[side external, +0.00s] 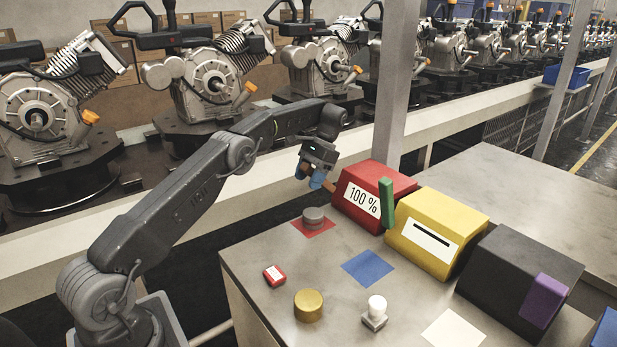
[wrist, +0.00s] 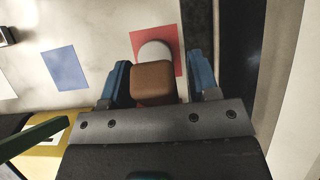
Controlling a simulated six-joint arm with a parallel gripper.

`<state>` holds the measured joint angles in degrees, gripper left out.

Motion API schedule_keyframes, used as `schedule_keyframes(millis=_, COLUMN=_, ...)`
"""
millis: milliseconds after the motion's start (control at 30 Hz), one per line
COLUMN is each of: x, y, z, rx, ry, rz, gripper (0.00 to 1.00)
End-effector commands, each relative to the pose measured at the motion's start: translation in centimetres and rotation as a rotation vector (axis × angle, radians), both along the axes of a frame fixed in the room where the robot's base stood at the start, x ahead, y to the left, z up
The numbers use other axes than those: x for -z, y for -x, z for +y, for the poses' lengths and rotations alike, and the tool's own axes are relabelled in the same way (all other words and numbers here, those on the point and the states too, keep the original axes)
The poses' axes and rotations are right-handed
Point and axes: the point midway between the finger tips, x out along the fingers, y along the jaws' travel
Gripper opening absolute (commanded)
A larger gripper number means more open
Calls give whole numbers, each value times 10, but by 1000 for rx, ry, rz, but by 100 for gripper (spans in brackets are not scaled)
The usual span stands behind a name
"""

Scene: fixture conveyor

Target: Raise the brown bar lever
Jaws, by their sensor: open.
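I cannot tell whether a finger touches the lever.
A green bar (side external: 387,203) stands upright between the red box and the yellow box (side external: 455,210). A black box (side external: 510,265) has a purple bar (side external: 543,300).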

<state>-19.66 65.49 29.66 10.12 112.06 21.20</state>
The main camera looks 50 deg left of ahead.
Motion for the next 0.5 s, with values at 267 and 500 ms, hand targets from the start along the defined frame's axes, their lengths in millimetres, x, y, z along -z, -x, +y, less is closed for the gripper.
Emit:
schedule_keyframes(millis=267, x=1, y=2, z=0, rx=0, ry=1, rz=-22, gripper=55)
schedule_keyframes(millis=500, x=8, y=8, z=0, rx=0, ry=1, rz=-98, gripper=55)
